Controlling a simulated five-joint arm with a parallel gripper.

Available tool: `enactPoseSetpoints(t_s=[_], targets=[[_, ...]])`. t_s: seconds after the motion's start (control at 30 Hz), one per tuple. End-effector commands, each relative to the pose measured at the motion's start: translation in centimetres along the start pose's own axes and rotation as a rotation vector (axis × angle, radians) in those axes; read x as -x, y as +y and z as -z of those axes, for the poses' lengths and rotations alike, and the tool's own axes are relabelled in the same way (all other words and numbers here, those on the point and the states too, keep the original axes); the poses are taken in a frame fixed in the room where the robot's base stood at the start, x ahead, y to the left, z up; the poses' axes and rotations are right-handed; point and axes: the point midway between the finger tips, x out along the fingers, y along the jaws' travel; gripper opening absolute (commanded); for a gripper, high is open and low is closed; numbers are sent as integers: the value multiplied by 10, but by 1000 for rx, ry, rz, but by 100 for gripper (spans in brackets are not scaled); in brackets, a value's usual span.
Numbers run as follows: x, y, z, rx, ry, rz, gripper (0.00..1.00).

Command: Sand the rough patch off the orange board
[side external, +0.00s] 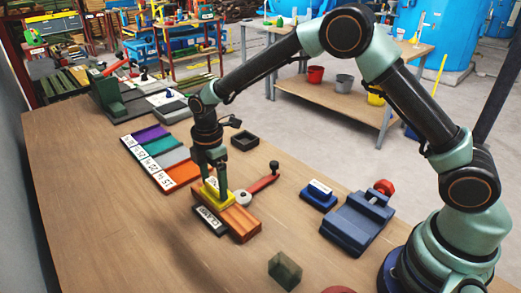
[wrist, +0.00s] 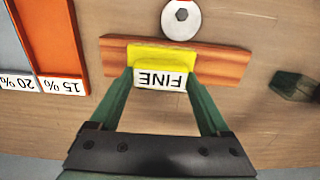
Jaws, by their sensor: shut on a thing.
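The orange-brown wooden board (side external: 243,224) lies on the bench, and it shows crosswise in the wrist view (wrist: 225,66). My gripper (side external: 210,182) points down, with its two green fingers around a yellow block (side external: 213,191). In the wrist view the fingers close on the sides of the yellow block (wrist: 160,55), whose white label reads FINE (wrist: 160,78). The block sits over the board's middle and seems to touch it. No rough patch can be made out; the block and fingers cover part of the board. A white lettered plate (side external: 209,219) shows along the board's near side.
A red-handled tool (side external: 263,183) with a pale disc (wrist: 180,18) lies close behind the board. Coloured strips with percentage labels (side external: 160,158) lie to the left. A blue vise-like fixture (side external: 357,222), a blue block (side external: 319,195) and a dark green block (side external: 285,270) stand right. The near-left bench is clear.

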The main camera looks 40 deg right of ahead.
Motion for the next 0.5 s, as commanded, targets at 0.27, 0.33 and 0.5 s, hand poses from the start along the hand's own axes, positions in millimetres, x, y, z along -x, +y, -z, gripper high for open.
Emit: enactPoseSetpoints(t_s=[0.27,0.33,0.5], targets=[[-1,23,0,0,0,-1,28],[-1,28,0,0,0,0,28],[0,28,0,1,0,1,28]])
